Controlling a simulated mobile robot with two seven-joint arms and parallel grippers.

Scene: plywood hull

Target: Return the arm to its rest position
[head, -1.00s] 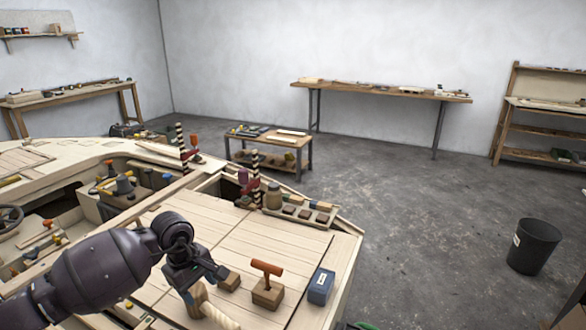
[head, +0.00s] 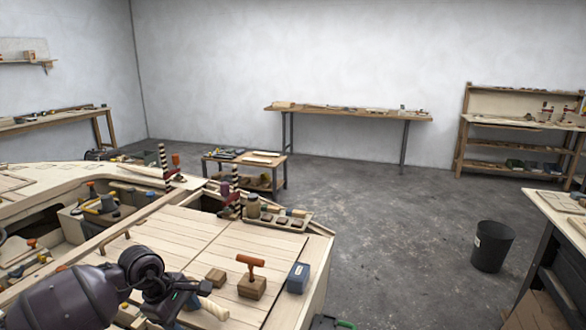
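My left arm comes in from the lower left, with its dark gripper (head: 185,300) low over the near end of the plywood hull deck (head: 190,238). The fingers are small and partly hidden by the wrist, so I cannot tell whether they are open or shut. A pale wooden handle-like piece (head: 214,308) shows just right of the gripper; I cannot tell whether they touch. A wooden block with an orange T-handle (head: 251,287), a small wooden block (head: 215,276) and a blue box (head: 298,278) stand on the deck to the right. My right gripper is not in view.
A tray of small parts (head: 283,218) and striped posts (head: 236,187) stand toward the deck's far edge. A black bin (head: 492,247) stands on the floor. A workbench (head: 565,225) is at the right edge. The grey floor between is open.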

